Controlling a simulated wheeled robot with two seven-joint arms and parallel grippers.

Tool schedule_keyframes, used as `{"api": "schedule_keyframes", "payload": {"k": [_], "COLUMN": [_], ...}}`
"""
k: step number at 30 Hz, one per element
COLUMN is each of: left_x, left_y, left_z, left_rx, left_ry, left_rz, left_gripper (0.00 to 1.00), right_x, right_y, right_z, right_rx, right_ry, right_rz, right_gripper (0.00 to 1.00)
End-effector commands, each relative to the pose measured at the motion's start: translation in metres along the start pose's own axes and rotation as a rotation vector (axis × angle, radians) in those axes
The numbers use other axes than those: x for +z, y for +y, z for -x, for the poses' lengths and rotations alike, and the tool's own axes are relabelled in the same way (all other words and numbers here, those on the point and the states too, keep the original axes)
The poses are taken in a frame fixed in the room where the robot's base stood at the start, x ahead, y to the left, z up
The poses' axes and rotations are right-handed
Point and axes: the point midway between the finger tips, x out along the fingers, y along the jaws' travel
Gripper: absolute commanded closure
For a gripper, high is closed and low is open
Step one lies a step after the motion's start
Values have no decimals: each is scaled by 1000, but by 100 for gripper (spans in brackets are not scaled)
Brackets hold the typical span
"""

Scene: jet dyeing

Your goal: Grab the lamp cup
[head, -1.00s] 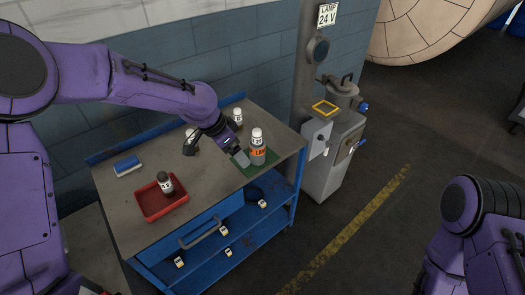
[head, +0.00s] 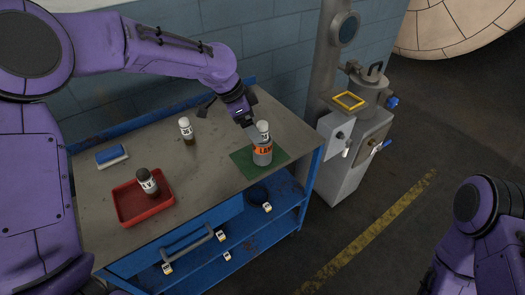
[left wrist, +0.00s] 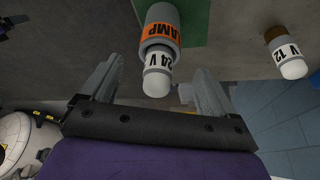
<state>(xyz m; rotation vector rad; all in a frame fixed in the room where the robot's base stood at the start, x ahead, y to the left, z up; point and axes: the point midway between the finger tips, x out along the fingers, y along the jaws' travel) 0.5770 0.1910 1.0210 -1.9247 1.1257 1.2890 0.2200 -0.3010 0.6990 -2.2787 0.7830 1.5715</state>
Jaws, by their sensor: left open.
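The lamp cup (head: 263,154) is a grey cup with an orange LAMP label. It stands on a green mat (head: 244,162) at the right of the bench, with a white-capped 24 V bottle (head: 264,131) upright in it. In the left wrist view the cup (left wrist: 161,30) and its bottle (left wrist: 157,76) show ahead, roughly between the fingers. My left gripper (head: 250,124) is open and empty, just behind and left of the cup; its fingers (left wrist: 156,70) are not closed on anything. My right arm is at the lower right; its gripper is out of view.
A white-capped bottle (head: 186,128) stands left of my gripper; a 12 V bottle (left wrist: 288,56) shows in the left wrist view. A red tray (head: 128,206) holds a dark-capped bottle (head: 147,182). A blue-and-white block (head: 111,156) lies at the back left. Grey equipment (head: 355,150) stands right of the bench.

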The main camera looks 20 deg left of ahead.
Motion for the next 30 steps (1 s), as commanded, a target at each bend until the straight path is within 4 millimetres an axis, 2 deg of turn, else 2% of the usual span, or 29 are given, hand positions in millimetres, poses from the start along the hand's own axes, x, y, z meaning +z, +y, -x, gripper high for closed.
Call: {"api": "schedule_keyframes", "payload": {"k": [9, 12, 17, 18, 20, 25, 26, 30], "left_x": [1, 2, 2, 2, 3, 3, 2, 2], "left_y": [0, -1, -1, -1, -1, -1, -2, -2], "left_z": [-48, -56, -57, -57, -57, -56, -56, -56], "left_rx": [2, -1, -2, -2, -2, -2, -3, -3], "left_ry": [-3, -1, 0, 0, 0, 0, 1, 1], "left_rz": [1, 2, 2, 2, 2, 3, 3, 3], "left_gripper": [11, 11, 11, 15, 34, 89, 92, 92], "right_x": [-6, -7, -6, -6, -6, -6, -6, -6], "right_y": [1, 1, 1, 1, 1, 1, 1, 1], "right_z": [15, 16, 15, 15, 15, 15, 15, 15], "right_rx": [0, 0, 0, 0, 0, 0, 0, 0], "right_ry": [0, 0, 1, 1, 0, 0, 0, 0], "right_rz": [0, 0, 0, 0, 0, 0, 0, 0], "right_gripper": [8, 8, 8, 8, 8, 8, 8, 8]}}
